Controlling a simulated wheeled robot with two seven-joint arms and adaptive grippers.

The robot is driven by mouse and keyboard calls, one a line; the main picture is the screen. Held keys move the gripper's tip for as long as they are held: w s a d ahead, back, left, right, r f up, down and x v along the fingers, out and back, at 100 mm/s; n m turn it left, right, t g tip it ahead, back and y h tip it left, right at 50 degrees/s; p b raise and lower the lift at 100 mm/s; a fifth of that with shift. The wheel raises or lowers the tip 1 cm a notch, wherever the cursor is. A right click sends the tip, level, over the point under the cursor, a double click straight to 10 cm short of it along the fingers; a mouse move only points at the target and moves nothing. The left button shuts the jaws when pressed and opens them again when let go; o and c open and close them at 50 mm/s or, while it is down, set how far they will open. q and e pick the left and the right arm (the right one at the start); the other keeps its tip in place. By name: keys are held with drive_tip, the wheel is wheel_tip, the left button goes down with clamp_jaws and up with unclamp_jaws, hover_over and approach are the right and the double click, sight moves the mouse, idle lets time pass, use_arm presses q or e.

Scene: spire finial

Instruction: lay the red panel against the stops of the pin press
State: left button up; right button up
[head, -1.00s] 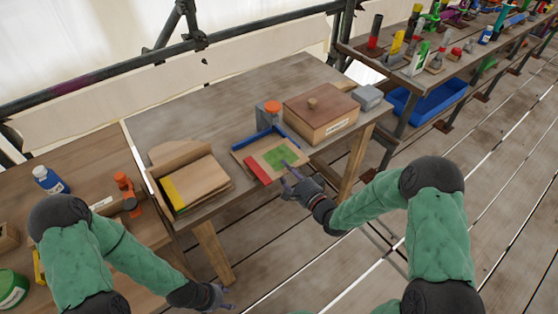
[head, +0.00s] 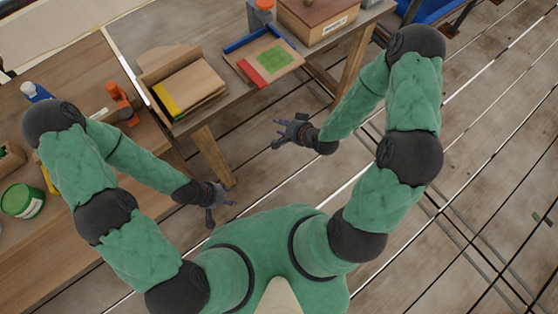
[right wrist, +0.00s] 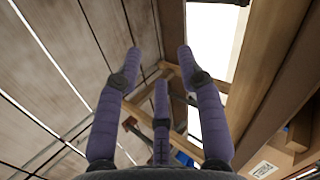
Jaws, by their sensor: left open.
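The panel with a red strip (head: 251,73) along one edge and a green patch (head: 274,60) lies flat on the pin press (head: 231,58), at the table's front edge. Blue stops (head: 247,40) run along the press's far sides. I cannot tell whether the panel touches them. My right gripper (head: 280,130) is off the table's front edge, apart from the panel. In the right wrist view its purple fingers (right wrist: 158,75) are spread with nothing between them. My left gripper (head: 222,205) is open and empty, low in front of the table.
A wooden holder with yellow-edged panels (head: 195,90) stands left of the press. A lidded wooden box (head: 318,18) stands to its right. The left table carries an orange tool (head: 121,103), a blue bottle (head: 36,92) and a green tin (head: 22,201). Floor in front is clear.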

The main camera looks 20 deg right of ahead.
drive_tip(key=s+a+f+n+g, duration=0.3)
drive_tip(key=s+f+g, duration=0.1)
drive_tip(key=s, duration=0.4)
drive_tip(key=s+a+f+n+g, duration=0.3)
drive_tip(key=s+a+f+g, duration=0.1)
drive_tip(key=s, duration=0.4)
drive_tip(key=shift+s+f+n+g, duration=0.3)
drive_tip(key=shift+f+g, duration=0.1)
drive_tip(key=shift+f, duration=0.25)
